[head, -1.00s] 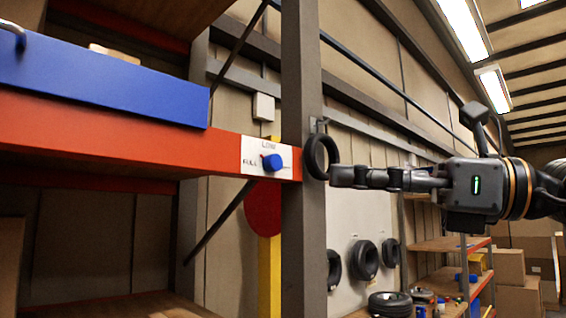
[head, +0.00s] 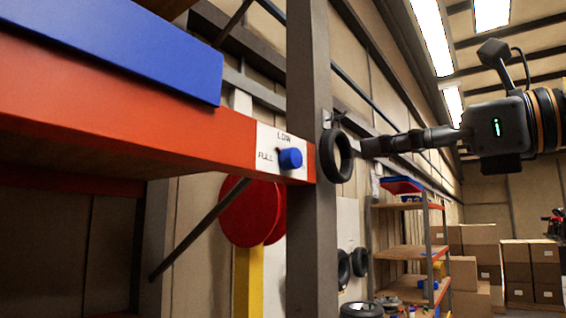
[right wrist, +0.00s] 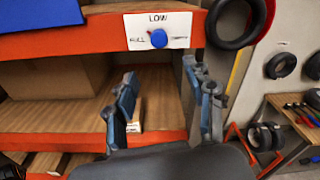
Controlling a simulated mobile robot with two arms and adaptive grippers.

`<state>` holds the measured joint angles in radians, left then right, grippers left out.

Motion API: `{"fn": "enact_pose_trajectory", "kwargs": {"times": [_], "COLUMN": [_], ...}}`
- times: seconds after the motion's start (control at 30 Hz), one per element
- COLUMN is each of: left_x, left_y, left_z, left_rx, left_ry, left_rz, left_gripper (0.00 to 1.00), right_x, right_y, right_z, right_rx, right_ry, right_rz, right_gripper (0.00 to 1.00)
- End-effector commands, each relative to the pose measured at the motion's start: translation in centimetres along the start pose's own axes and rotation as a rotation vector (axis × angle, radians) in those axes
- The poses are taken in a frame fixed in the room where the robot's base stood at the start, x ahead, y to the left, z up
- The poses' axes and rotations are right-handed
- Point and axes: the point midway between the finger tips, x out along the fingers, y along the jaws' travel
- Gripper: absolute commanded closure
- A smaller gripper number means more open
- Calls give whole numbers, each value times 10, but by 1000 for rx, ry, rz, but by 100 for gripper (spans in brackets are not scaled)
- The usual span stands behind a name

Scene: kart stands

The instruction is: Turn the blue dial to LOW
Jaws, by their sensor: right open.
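The blue dial (head: 290,158) sits on a white label plate (head: 266,140) at the right end of a red shelf beam. LOW is printed above it and FULL to its left. I cannot clearly tell where the dial points. In the right wrist view the dial (right wrist: 158,38) shows above and between the fingertips, apart from them. My right gripper (head: 368,146) comes in from the right, to the right of the dial. In the right wrist view the gripper (right wrist: 166,85) is open and empty. My left gripper is not in view.
A black ring (head: 336,156) hangs on the grey post (head: 312,240), between dial and right gripper in the head view. Further back are shelves (head: 405,250) and cartons (head: 478,240).

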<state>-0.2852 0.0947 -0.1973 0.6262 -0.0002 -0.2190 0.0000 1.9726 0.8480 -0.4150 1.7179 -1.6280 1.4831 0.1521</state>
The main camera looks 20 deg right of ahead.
Motion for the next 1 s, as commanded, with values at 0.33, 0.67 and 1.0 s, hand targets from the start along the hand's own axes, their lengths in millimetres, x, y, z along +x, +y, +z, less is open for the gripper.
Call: {"fn": "enact_pose_trajectory", "kwargs": {"times": [0.33, 0.67, 1.0], "left_x": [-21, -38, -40], "left_y": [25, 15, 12], "left_z": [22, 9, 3], "left_rx": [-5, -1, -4], "left_ry": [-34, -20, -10], "left_rz": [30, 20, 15], "left_gripper": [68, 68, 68], "right_x": [64, 121, 135], "right_y": [0, 1, 1], "right_z": [2, 2, 0], "right_rx": [1, 1, 0], "right_ry": [4, 2, 0], "right_rz": [6, 5, 4], "right_gripper": [46, 46, 46]}}
